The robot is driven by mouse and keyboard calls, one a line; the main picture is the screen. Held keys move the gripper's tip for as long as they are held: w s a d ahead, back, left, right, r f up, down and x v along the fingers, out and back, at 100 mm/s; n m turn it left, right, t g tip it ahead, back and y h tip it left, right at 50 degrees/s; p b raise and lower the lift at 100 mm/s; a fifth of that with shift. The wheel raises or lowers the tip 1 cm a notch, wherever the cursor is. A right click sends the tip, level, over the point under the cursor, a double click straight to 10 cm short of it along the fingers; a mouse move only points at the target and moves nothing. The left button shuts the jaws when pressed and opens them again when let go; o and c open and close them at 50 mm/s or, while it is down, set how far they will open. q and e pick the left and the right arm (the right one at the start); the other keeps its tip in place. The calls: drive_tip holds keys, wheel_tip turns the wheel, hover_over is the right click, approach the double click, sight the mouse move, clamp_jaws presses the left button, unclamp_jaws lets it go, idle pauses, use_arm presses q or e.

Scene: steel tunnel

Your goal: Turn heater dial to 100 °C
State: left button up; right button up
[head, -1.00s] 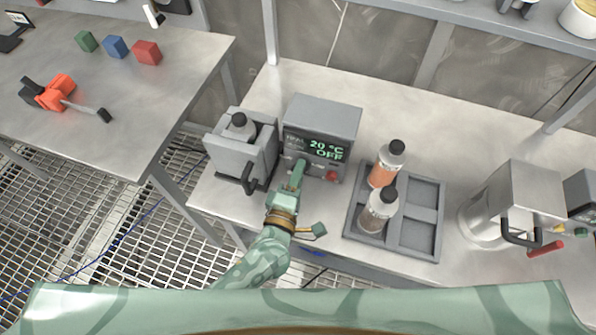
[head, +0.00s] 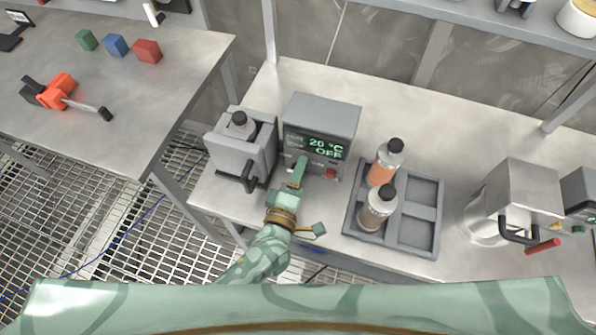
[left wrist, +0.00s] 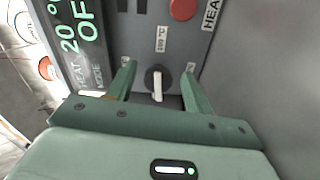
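The heater (head: 322,125) is a grey box on the bench, and its display (head: 325,146) reads 20 °C and OFF. In the left wrist view its dial (left wrist: 157,83) is a dark round knob with a pale pointer, and the display (left wrist: 76,28) shows at the upper left. My left gripper (head: 300,163) is at the heater's front face. In the left wrist view the left gripper (left wrist: 158,80) is open, one finger on each side of the dial, with gaps between fingers and knob. The head view hides the dial behind the gripper. My right gripper is not in view.
A red button (head: 331,174) sits on the heater's front, right of my gripper. A grey holder with a bottle (head: 241,150) stands close at left. A tray (head: 420,213) with two bottles stands at right. A steel pot (head: 510,200) is further right.

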use_arm(q)
drive_tip(key=p+v, duration=0.1)
drive_tip(key=v, duration=1.5)
drive_tip(key=shift+s, duration=0.15)
